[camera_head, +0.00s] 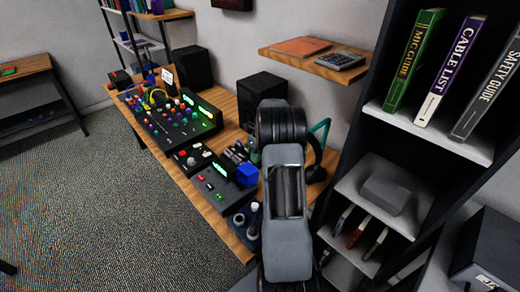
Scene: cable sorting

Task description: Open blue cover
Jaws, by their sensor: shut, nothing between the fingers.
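The blue cover (247,174) is a small bright blue box shape at the right end of a black control box (215,187) on the wooden desk. I cannot tell from this view whether it is closed or raised. My grey arm stands in front of the desk and hides what lies right of the cover. My gripper (236,154) seems to be the dark shape just behind and left of the cover, small and partly hidden by my arm. It looks shut and empty, and I cannot tell whether it touches the cover.
A mixer panel (172,112) with colored knobs and cables stands farther left on the desk (228,232). A black speaker (262,97) stands behind. A dark shelf with books (415,62) is close on the right. Open carpet (105,200) lies left of the desk.

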